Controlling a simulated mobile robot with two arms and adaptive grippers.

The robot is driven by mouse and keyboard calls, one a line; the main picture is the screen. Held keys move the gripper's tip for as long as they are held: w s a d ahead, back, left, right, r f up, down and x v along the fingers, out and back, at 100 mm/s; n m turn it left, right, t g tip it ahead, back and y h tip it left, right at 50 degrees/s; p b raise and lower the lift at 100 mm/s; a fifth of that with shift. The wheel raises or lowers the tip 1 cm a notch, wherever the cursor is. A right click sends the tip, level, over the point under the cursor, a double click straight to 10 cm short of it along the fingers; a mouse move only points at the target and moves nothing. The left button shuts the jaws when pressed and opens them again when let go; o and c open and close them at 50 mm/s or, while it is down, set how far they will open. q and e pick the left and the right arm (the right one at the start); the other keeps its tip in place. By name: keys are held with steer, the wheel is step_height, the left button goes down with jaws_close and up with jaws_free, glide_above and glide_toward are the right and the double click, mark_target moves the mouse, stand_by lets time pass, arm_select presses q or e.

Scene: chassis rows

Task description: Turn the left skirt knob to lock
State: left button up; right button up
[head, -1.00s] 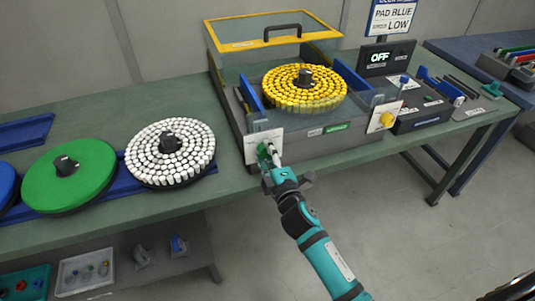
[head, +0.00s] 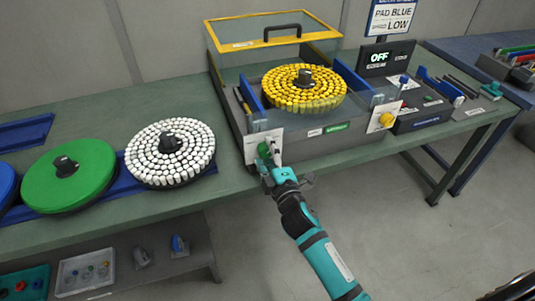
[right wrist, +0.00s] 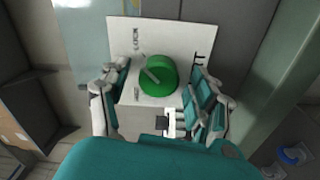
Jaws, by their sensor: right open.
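The left skirt knob (head: 264,149) is green and sits on a white plate (head: 251,148) at the front left corner of the machine. In the right wrist view the green knob (right wrist: 160,76) is in the middle of the plate (right wrist: 185,35), with a pale pointer bar aimed to the upper left. My right gripper (head: 270,163) is at the knob. In the wrist view my right gripper (right wrist: 160,92) is open, with one finger on each side of the knob and visible gaps. My left gripper is not in view.
A yellow knob (head: 386,119) is on the right plate. The machine holds a disc of yellow pieces (head: 325,92) under a raised yellow-framed cover (head: 230,43). A disc of white pieces (head: 145,155) and a green disc (head: 88,180) stand left. The display (head: 385,58) reads OFF.

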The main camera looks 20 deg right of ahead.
steer(key=s, duration=1.2)
steer(key=shift+d, duration=0.2)
steer(key=s+f+m+g, duration=0.2)
steer(key=s+f+g, duration=0.1)
steer(key=f, duration=0.8)
steer(key=s+f+m+g, duration=0.2)
steer(key=s+f, duration=0.1)
steer(key=f, duration=0.8)
steer(key=s+f+m+g, duration=0.2)
steer(key=s+f+g, duration=0.1)
steer(key=f, duration=0.8)
steer(key=s+d+f+m+g, duration=0.2)
steer(key=s+f+g, duration=0.1)
steer(key=s+f, duration=0.4)
steer(key=s+d+f+m+g, duration=0.2)
steer(key=s+f, duration=0.5)
steer(key=s, duration=0.6)
steer(key=s+d+f+m+g, duration=0.1)
steer(key=s+f+m+g, duration=0.2)
steer(key=s+f, duration=0.3)
steer(key=s+g, duration=0.1)
steer(key=s, duration=0.3)
steer(key=shift+s+d+f+m+h, duration=0.2)
steer(key=shift+d+f+m+h, duration=0.1)
steer(key=shift+d+f, duration=0.1)
